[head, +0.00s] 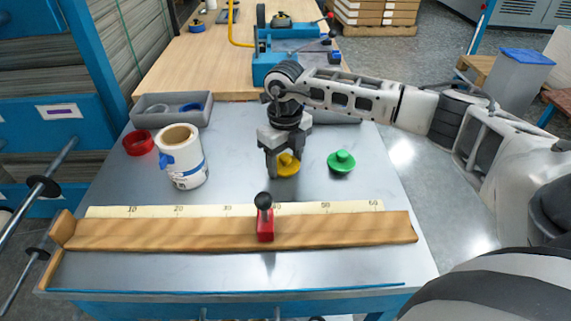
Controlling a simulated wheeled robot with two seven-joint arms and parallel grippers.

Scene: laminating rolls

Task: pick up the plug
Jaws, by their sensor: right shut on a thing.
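A yellow plug (288,167) with a round base and a knob is on the grey metal table. A similar green plug (341,162) stands to its right, apart from it. My right gripper (284,163) points down from above and is shut on the yellow plug; its fingers hide part of the plug. I cannot tell whether the plug's base touches the table. My left gripper is not in view.
A wooden ruler board (180,233) with a red stop (265,228) crosses the table's front. A white roll (187,165), red tape ring (138,143) and grey tray (150,115) stand at left. Free table (375,185) lies right of the green plug.

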